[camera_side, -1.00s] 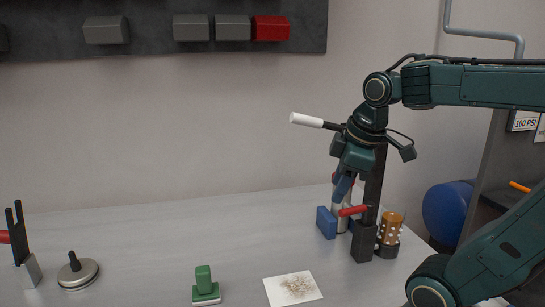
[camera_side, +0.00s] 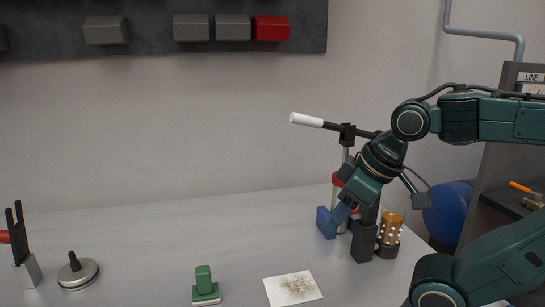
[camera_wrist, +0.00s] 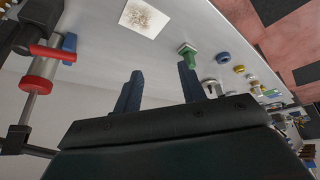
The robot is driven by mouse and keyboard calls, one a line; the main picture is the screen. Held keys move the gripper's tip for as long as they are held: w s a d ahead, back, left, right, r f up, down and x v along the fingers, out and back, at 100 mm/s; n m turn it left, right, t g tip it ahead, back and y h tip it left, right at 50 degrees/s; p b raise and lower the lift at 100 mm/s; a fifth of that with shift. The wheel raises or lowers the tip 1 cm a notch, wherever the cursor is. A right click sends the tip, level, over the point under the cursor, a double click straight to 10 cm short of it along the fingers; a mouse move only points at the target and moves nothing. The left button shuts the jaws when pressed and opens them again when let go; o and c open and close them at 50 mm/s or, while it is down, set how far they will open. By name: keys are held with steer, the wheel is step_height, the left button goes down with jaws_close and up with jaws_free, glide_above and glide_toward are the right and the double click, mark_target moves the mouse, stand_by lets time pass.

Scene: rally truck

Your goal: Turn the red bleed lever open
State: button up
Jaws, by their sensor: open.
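The red bleed lever (camera_wrist: 52,53) sticks out sideways from a dark post at the left of the wrist view. In the side view my gripper covers most of it. My gripper (camera_side: 342,214) is tilted down and to the left there, in front of the post and lever. In the wrist view my gripper (camera_wrist: 160,68) has its two blue fingers spread with nothing between them. The lever lies left of both fingers, apart from them.
A blue block (camera_side: 326,223) and a brass-topped fitting (camera_side: 390,228) flank the dark post (camera_side: 363,246). A white-tipped rod (camera_side: 307,120) projects above. A green-handled stamp-like piece (camera_side: 204,283), a speckled card (camera_side: 293,289) and a round metal weight (camera_side: 77,272) stand leftward. The table between is clear.

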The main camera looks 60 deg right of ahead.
steer(key=shift+s+a+f, duration=0.2)
steer(key=shift+a, duration=0.15)
steer(key=shift+w+d+r+m, duration=0.1)
steer(key=shift+d+m, duration=0.05)
steer(key=shift+m, duration=0.15)
steer(key=c, duration=0.9)
steer(key=shift+w+d+r, duration=0.1)
steer(key=shift+w+d, duration=0.05)
steer(key=shift+d, duration=0.05)
steer(key=w+d+m+g+y, duration=0.1)
steer(key=w+d+m+g, duration=0.2)
steer(key=d, duration=0.9)
steer(key=w+d+m+g+y, duration=0.1)
steer(key=w+d+m+g, duration=0.3)
steer(key=d, duration=0.8)
steer(key=shift+w+r+g, duration=0.3)
steer(key=shift+w+g, duration=0.2)
steer(key=shift+w, duration=0.1)
